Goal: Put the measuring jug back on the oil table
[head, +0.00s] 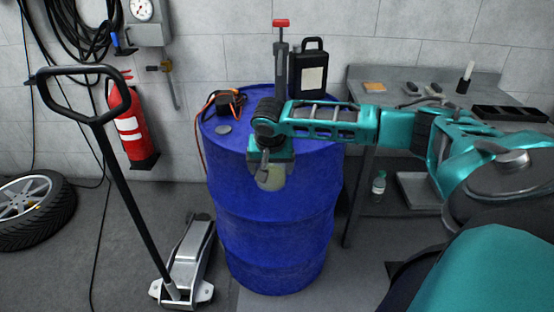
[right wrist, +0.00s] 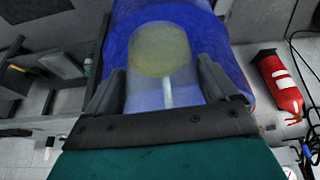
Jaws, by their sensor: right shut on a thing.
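The measuring jug (head: 270,178) is a translucent cup with a yellowish bottom or content. My right gripper (head: 271,170) is shut on it and holds it in front of the upper side of the blue drum (head: 275,235). In the right wrist view the jug (right wrist: 163,55) sits between the two fingers (right wrist: 163,82), with the blue drum behind it. A grey metal table (head: 425,88) stands at the right against the wall; no sign marks it as the oil table. My left gripper is not in view.
On the drum stand a black bottle (head: 313,68), a pump with a red handle (head: 281,60) and a black device (head: 230,103). The grey table carries a black tray (head: 510,113) and small items. A floor jack (head: 187,262) and fire extinguisher (head: 128,122) are left.

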